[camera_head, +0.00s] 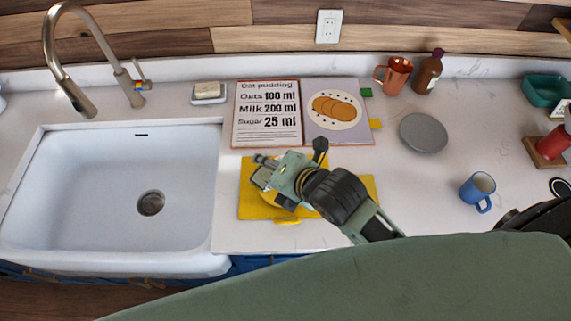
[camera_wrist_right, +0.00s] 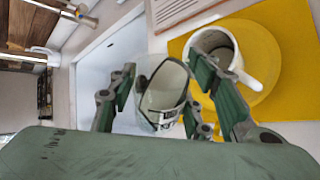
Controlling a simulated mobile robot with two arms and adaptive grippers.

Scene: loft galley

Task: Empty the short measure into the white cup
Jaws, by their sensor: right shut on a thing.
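My right gripper (camera_head: 272,174) is over the yellow mat (camera_head: 250,205), left of the counter's middle. In the wrist view its fingers (camera_wrist_right: 162,80) are shut on a clear glass measure (camera_wrist_right: 163,92), with pale markings near its lower end. The measure looks tilted; what it holds is hard to make out. The white cup (camera_wrist_right: 247,75) stands upright just right of the measure in the wrist view, on a round yellow piece on the mat. Cup and measure appear apart. In the head view my gripper mostly hides both. My left gripper is in no view.
The white sink (camera_head: 90,190) and tap (camera_head: 75,60) are at the left. An oat pudding recipe board (camera_head: 267,115) lies behind the mat. To the right are a grey plate (camera_head: 423,133), blue mug (camera_head: 478,190), copper mug (camera_head: 396,75) and brown bottle (camera_head: 428,75).

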